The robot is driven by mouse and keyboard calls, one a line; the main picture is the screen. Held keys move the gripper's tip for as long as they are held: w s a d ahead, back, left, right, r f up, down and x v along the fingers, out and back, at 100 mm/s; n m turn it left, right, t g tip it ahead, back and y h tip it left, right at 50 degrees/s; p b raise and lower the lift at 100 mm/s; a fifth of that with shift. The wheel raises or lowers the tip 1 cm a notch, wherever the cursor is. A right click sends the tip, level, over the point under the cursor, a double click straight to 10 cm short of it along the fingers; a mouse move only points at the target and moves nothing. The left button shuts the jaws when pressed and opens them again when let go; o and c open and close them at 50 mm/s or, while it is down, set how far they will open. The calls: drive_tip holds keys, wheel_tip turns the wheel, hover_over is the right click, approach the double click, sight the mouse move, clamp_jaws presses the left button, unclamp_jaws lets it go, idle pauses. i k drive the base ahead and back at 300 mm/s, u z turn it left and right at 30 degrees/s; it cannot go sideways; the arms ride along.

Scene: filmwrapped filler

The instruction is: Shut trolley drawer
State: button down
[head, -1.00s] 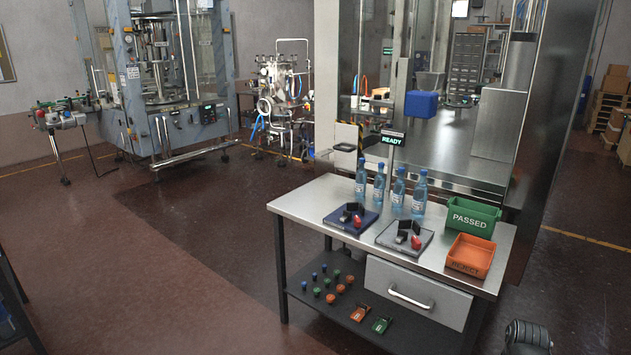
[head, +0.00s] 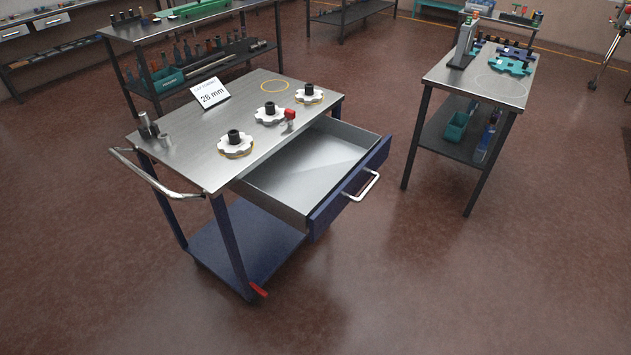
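The trolley (head: 185,150) stands left of centre in the head view, with a steel top, blue legs and a blue lower shelf. Its drawer (head: 352,186) is pulled far out toward the lower right. The drawer has a blue front and a silver bar handle (head: 361,186). Its grey metal inside looks empty. My gripper is not in the head view, and nothing touches the drawer.
On the trolley top are white star-shaped parts with black knobs (head: 270,112), a red-knobbed piece (head: 290,115), a "28 mm" sign (head: 210,93) and small metal cylinders (head: 148,127). A push handle (head: 155,178) juts left. A workbench (head: 475,85) stands right. Floor in front is clear.

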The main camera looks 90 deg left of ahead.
sight(306, 183)
drive_tip(key=u, duration=2.8)
drive_tip(key=i, duration=1)
drive_tip(key=u, duration=0.05)
drive_tip(key=k, duration=0.5)
drive_tip(key=u, duration=2.75)
drive_tip(key=k, duration=1.2)
drive_tip(key=u, duration=0.05)
